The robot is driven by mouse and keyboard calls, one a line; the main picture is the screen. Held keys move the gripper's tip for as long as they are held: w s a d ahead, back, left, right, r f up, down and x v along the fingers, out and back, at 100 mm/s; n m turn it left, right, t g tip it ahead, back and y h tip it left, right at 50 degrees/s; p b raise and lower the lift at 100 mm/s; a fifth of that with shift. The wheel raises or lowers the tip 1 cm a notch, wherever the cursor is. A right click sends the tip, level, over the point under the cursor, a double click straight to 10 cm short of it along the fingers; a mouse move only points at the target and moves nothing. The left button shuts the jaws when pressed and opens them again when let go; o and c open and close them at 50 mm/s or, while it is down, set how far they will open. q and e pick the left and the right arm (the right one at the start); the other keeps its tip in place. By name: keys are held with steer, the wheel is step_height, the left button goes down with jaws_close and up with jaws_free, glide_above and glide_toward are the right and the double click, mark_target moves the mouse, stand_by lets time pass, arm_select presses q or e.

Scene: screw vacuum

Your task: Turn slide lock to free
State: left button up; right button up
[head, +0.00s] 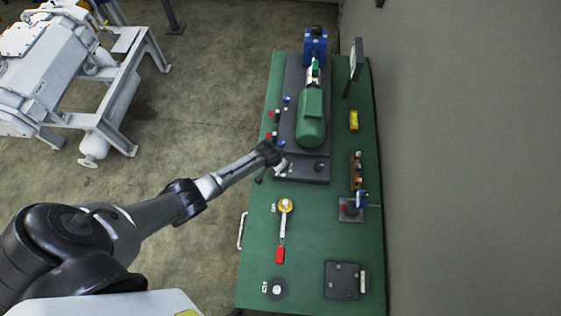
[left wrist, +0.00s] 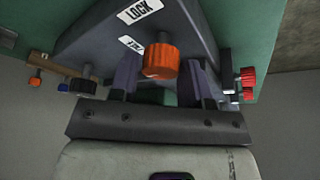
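The slide lock shows in the left wrist view as an orange-red ribbed knob (left wrist: 161,61) at a dark grey plate (left wrist: 95,42). A white LOCK label (left wrist: 140,10) is above it, and a second white label (left wrist: 131,44), partly hidden, is at its left. My left gripper (left wrist: 161,70) has its two fingers apart, one on each side of the knob; I cannot see clear contact. In the head view my left gripper (head: 270,165) is at the left edge of the dark base plate (head: 308,170), and the knob is not clearly visible. My right gripper is not in view.
A green motor (head: 311,120) and blue unit (head: 315,45) stand on the base plate. The green table (head: 320,220) carries a red-handled tool (head: 281,252), a dark box (head: 341,281) and small parts along the right edge. A wall is at the right.

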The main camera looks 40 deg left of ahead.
arm_select(q)
steer(key=o, duration=0.3)
steer(key=shift+s+r, duration=0.15)
steer(key=shift+r, duration=0.25)
steer(key=shift+p+v, duration=0.95)
steer(key=shift+v, duration=5.55)
